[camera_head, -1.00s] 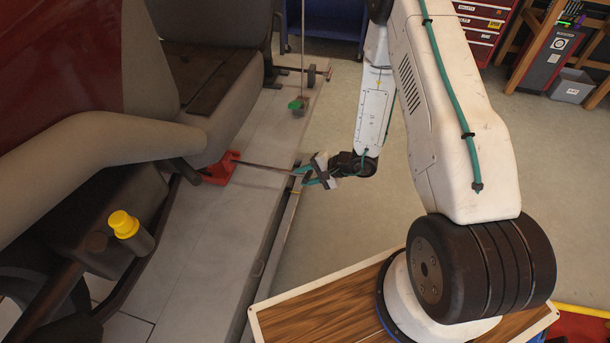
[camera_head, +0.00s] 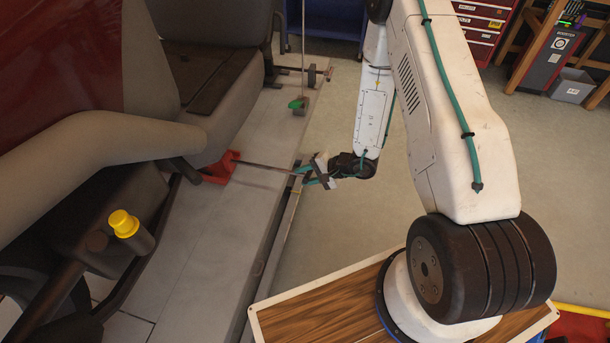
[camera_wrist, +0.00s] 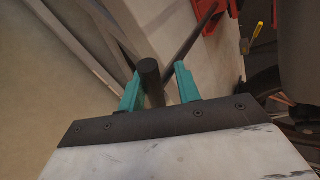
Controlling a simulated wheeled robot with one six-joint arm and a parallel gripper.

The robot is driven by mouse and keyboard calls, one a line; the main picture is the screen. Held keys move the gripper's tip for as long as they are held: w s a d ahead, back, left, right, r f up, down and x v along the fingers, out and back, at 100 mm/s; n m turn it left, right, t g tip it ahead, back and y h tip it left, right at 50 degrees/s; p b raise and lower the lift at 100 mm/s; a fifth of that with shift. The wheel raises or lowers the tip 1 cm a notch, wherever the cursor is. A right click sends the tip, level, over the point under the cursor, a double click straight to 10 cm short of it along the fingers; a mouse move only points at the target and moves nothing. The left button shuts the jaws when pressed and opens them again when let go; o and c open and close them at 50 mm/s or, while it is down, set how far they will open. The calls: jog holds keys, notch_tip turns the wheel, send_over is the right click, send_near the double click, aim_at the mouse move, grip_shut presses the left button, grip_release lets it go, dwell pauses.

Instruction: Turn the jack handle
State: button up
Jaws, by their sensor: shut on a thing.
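The red jack (camera_head: 219,168) sits on the grey lift platform under the vehicle in the head view. Its thin dark handle (camera_head: 262,165) runs right from the jack to the platform's edge. My gripper (camera_head: 309,174), with teal fingers, is at the handle's outer end. The handle bar (camera_wrist: 195,40) leads up from there to the red jack (camera_wrist: 205,12). The tip of the grip is partly hidden by the fingers in the head view.
The lift platform (camera_head: 200,240) lies left of my arm, with its edge near the gripper. A green-handled part (camera_head: 298,104) hangs or stands near that edge, farther back. A red tool cabinet (camera_head: 485,25) stands at the back right.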

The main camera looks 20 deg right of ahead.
jog(key=shift+a, duration=0.1)
dwell(0.4)
jog(key=o, duration=1)
jog(key=shift+f, duration=0.1)
jog(key=shift+c, duration=0.2)
jog(key=shift+s+d+r, duration=0.15)
jog(key=shift+d+r, duration=0.1)
jog(key=shift+d, duration=0.05)
jog(key=v, duration=0.7)
jog(key=shift+s, duration=0.1)
